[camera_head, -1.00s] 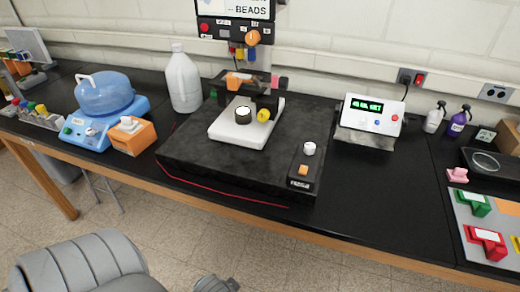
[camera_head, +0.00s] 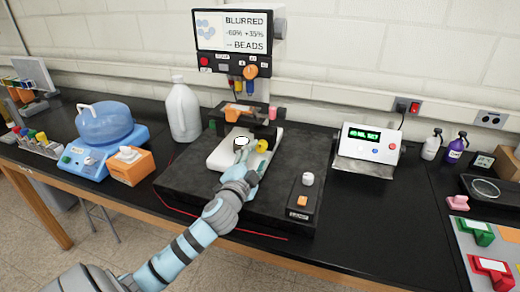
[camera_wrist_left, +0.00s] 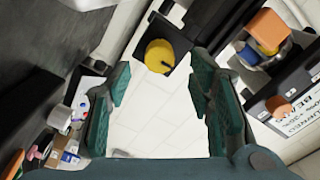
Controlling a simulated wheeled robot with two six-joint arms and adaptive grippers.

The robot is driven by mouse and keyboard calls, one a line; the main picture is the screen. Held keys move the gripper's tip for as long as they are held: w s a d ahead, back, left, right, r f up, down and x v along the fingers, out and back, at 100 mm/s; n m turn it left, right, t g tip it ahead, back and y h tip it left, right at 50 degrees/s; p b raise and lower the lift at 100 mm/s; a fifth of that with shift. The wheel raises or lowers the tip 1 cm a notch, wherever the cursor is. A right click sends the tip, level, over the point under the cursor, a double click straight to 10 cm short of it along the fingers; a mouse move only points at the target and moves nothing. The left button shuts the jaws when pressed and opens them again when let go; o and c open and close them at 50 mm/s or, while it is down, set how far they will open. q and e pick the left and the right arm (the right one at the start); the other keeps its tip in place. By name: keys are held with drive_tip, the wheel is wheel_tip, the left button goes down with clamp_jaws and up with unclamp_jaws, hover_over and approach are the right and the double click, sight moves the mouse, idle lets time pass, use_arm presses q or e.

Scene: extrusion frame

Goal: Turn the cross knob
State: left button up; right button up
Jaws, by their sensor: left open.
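No knob shows a clear cross shape, so I cannot tell which is the cross knob. A yellow round knob (camera_head: 262,146) sits on a dark mount beside the white block (camera_head: 220,154) on the black platform. It also shows in the left wrist view (camera_wrist_left: 159,55), with a dark slot or pin on its face. An orange knob (camera_head: 250,71) is on the panel under the screen. My left gripper (camera_head: 242,156) is over the white block, just left of the yellow knob. In the left wrist view its fingers (camera_wrist_left: 163,85) are apart and empty, with the yellow knob ahead. My right gripper is out of view.
The black platform (camera_head: 185,180) carries a white knob (camera_head: 308,178) and an orange button (camera_head: 302,201) at its right. A white jug (camera_head: 183,112) stands behind left. A display box (camera_head: 368,145) stands right.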

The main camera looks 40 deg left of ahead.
sight(260, 149)
use_arm(q)
drive_tip(key=x, duration=0.4)
drive_tip(key=shift+w, duration=0.1)
clamp_jaws()
